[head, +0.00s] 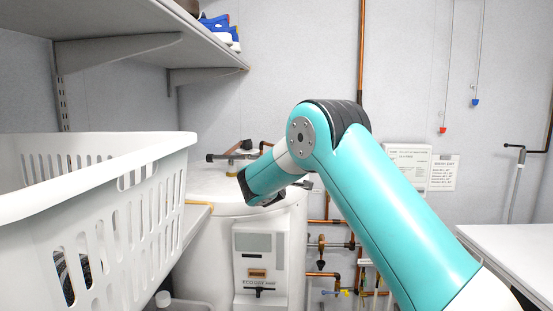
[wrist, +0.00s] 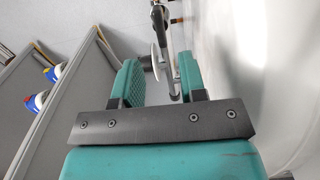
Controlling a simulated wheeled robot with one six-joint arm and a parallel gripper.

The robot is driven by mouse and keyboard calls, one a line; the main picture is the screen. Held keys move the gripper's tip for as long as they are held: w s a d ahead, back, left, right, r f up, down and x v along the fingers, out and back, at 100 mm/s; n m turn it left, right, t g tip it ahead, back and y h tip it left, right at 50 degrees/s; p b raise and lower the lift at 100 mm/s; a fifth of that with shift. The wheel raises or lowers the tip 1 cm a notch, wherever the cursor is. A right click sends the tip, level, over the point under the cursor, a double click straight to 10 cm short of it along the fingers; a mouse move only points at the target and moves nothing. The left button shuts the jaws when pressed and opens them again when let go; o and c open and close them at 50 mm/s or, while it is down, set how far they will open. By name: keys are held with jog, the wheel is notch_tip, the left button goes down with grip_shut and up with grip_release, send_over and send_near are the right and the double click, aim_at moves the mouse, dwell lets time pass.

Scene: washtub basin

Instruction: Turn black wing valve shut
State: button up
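A black wing-shaped handle (head: 258,292) sits low on the front of the white tank, below its panel. A second dark handle (head: 321,264) hangs on the pipes right of the tank; I cannot tell for sure which is the wing valve. My gripper (wrist: 158,64) is open in the wrist view, with its two teal fingers apart. A pale disc and a grey metal pipe (wrist: 165,50) show in the gap between them, and nothing looks clamped. In the head view my arm reaches over the tank's top, and its bent end hides the fingers.
The white tank (head: 215,195) stands behind a white slotted basket (head: 100,205) at left. A grey shelf (head: 130,45) overhangs at upper left with blue-and-white items (head: 220,30). Copper pipes (head: 361,60) run up the wall. A white counter (head: 515,245) is at right.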

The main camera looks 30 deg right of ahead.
jog(key=p+x, duration=0.2)
jog(key=x, duration=0.6)
jog(key=shift+w+d+p, duration=0.1)
jog(key=shift+p, duration=0.3)
grip_shut()
